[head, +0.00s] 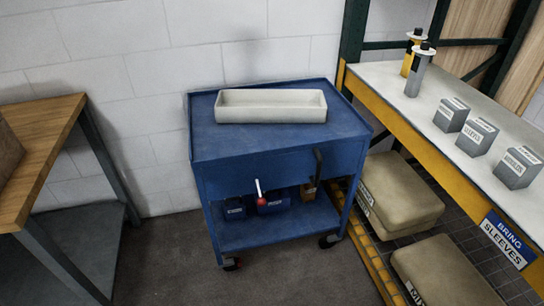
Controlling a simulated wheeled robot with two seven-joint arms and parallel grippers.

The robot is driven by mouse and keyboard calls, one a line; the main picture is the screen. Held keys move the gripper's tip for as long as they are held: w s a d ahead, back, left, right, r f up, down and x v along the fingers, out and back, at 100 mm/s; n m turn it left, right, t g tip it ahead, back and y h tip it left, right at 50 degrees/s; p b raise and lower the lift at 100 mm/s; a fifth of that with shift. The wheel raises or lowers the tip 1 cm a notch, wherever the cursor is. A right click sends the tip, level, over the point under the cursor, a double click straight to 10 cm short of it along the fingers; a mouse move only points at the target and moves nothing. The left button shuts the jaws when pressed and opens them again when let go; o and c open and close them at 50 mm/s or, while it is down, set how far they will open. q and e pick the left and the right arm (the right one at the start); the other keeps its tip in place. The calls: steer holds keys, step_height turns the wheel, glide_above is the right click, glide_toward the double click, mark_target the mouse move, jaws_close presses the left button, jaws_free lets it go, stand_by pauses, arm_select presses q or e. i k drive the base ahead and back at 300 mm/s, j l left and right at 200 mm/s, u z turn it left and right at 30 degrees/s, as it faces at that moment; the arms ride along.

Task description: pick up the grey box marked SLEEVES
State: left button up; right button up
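Three grey boxes with white labels stand in a slanting row on the pale top of the rack at the right. They are the far box (451,115), the middle box (477,138) and the near box (517,168). The middle box's label may read SLEEVES, but the print is too small to be sure; I cannot read the other two reliably. A blue sign (509,240) on the rack's yellow front beam reads BRING SLEEVES. Neither of my grippers is in view, and nothing touches the boxes.
A blue cart (225,146) carries a pale open tray (271,118); small boxes sit on its lower shelf. A wooden-topped bench (38,140) stands left. Bulky tan sacks (400,195) lie below.

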mark_target(475, 138)
steer(key=z, duration=1.3)
